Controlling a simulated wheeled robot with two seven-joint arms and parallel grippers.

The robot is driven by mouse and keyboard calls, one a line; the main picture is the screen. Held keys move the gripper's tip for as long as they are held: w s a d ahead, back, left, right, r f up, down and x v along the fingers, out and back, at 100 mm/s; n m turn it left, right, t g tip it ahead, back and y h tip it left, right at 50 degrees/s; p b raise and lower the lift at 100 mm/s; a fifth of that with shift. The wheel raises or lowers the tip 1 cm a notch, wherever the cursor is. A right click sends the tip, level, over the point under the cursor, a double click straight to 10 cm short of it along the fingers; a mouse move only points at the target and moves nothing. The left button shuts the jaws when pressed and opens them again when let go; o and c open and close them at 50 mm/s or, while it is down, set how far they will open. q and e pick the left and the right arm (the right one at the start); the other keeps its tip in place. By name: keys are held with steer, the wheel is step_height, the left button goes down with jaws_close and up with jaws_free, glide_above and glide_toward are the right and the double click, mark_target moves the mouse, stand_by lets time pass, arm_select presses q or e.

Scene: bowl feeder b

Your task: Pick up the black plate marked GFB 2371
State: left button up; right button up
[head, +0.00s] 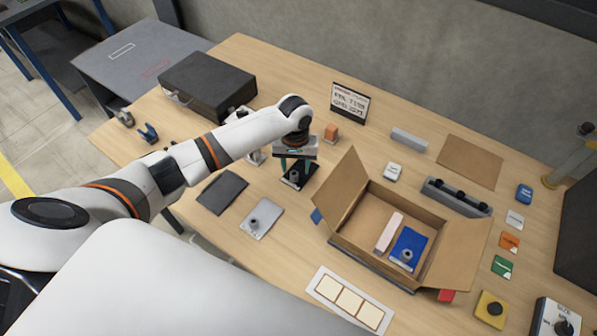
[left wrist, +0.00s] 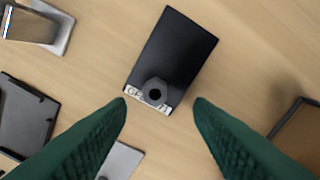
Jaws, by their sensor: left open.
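The black plate (left wrist: 180,50) lies flat on the wooden table, with a dark hexagonal knob (left wrist: 154,91) near one end. A white label beside the knob is partly hidden by it; "GF" and "71" seem to show. In the head view the black plate (head: 304,179) is under my left gripper (head: 296,166) and partly covered by it. In the left wrist view my left gripper (left wrist: 162,103) is open, its two green fingers on either side of the knob end. Nothing is between the fingers but the view of the plate; contact does not show. My right gripper is not in view.
An open cardboard box (head: 342,242) holding a blue plate and a pale block stands to the right. A dark tray (head: 222,191) and a grey plate with a knob (head: 270,213) lie to the left. A black case (head: 208,84) and a small framed sign (head: 350,103) stand behind.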

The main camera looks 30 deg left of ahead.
mark_target(294, 173)
arm_select(q)
steer(key=f, duration=0.3)
steer(key=f+p, duration=0.1)
steer(key=shift+w+a+f, duration=0.2)
steer(key=shift+a+f, duration=0.15)
steer(key=shift+f, duration=0.05)
jaws_close()
